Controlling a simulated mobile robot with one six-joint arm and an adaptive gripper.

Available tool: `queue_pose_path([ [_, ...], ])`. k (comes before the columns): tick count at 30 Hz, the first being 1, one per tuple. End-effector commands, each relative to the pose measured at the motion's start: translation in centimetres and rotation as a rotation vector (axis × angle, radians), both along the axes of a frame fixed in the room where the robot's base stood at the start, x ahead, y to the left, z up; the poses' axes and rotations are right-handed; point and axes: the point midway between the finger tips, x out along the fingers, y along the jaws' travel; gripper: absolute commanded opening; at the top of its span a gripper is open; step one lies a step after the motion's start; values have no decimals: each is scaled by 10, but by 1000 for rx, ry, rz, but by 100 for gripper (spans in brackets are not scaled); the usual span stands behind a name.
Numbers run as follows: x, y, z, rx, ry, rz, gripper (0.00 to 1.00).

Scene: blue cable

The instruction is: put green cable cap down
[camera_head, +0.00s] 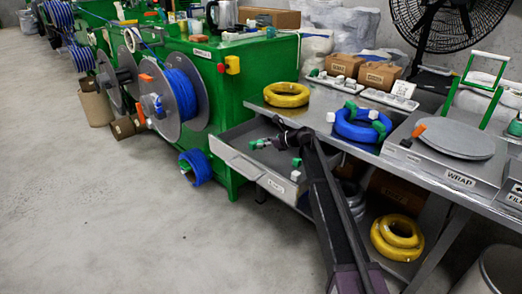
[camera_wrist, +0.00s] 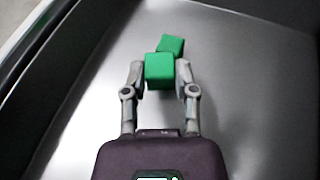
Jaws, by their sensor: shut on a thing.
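My gripper (camera_wrist: 160,75) is shut on a green cable cap (camera_wrist: 159,71), one fingertip against each side of it. A second green block (camera_wrist: 172,43) shows just beyond the held cap, tilted; I cannot tell whether they touch or are one piece. In the head view my gripper (camera_head: 266,142) is over the open grey drawer (camera_head: 235,156), with green (camera_head: 256,144) at its fingertips. The gap between cap and drawer floor is hard to judge. The drawer floor around the cap looks bare in the wrist view.
A green piece (camera_head: 296,162) and a white piece (camera_head: 295,176) show by the drawer's right side, near my arm. The table above holds a yellow coil (camera_head: 286,101), a blue coil (camera_head: 345,127) with green caps, and a wrap turntable (camera_head: 455,142). A blue cable reel (camera_head: 181,97) stands left.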

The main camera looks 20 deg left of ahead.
Motion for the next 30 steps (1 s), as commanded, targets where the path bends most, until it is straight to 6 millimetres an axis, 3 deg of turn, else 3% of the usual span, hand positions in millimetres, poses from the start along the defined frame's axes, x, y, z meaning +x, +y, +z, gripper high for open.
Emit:
queue_pose_path([
  [6,0,0,-18,0,0,0,18],
  [24,0,0,-24,0,0,0,18],
  [25,0,0,-22,0,0,0,46],
  [27,0,0,-22,0,0,0,67],
  [28,0,0,-22,0,0,0,71],
  [30,0,0,-22,0,0,0,71],
])
